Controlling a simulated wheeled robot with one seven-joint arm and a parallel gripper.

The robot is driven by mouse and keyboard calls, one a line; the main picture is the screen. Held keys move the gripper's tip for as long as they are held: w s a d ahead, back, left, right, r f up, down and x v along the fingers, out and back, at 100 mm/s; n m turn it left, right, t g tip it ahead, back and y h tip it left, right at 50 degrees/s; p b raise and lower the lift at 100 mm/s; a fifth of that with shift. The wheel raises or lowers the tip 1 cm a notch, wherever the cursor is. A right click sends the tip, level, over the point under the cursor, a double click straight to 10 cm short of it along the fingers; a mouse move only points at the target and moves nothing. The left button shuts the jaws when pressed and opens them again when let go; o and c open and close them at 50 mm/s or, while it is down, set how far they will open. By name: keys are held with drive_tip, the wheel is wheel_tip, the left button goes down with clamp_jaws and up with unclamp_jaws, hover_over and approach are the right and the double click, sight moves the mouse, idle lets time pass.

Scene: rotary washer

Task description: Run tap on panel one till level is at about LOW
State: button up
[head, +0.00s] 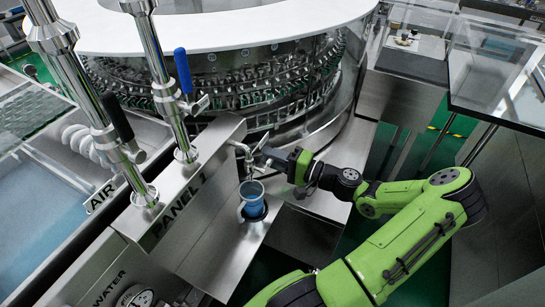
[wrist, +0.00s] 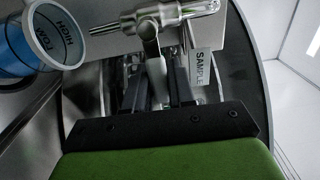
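The panel one box (head: 185,190) carries a metal tap (head: 240,150) on its right side. A blue cup (head: 252,205) stands below the tap in a holder. In the wrist view the cup (wrist: 15,50) is at the upper left, with HIGH and LOW markings; I cannot read the water level. The tap (wrist: 165,18) crosses the top of the wrist view. My gripper (head: 272,157) is at the tap. Its dark fingers (wrist: 160,85) lie either side of a pale lever hanging from the tap; whether they press on it is unclear.
A SAMPLE tag (wrist: 203,68) hangs right of the fingers. The round washer (head: 225,75) stands behind the panel. Upright metal pipes with a blue-handled valve (head: 183,70) rise from the panel. A clear-topped table (head: 500,70) is at the right.

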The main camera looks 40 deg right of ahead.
clamp_jaws()
drive_tip(key=shift+f+m+p, duration=0.1)
drive_tip(key=shift+m+p, duration=0.2)
drive_tip(key=shift+p, duration=0.1)
drive_tip(key=shift+f+m+p, duration=0.3)
drive_tip(key=shift+m+p, duration=0.6)
drive_tip(key=shift+p, duration=0.15)
drive_tip(key=shift+s+a+f+m+p, duration=0.15)
drive_tip(key=shift+f+m+p, duration=0.35)
drive_tip(key=shift+m, duration=0.35)
drive_tip(key=shift+a+f+m+p, duration=0.15)
drive_tip(key=shift+f+m+p, duration=0.2)
drive_tip(key=shift+m+p, duration=0.45)
drive_tip(key=shift+s+a+f+m+p, duration=0.15)
drive_tip(key=shift+f+m+p, duration=0.25)
drive_tip(key=shift+m, duration=0.55)
drive_tip(key=shift+w, duration=0.1)
drive_tip(key=o, duration=0.7)
unclamp_jaws()
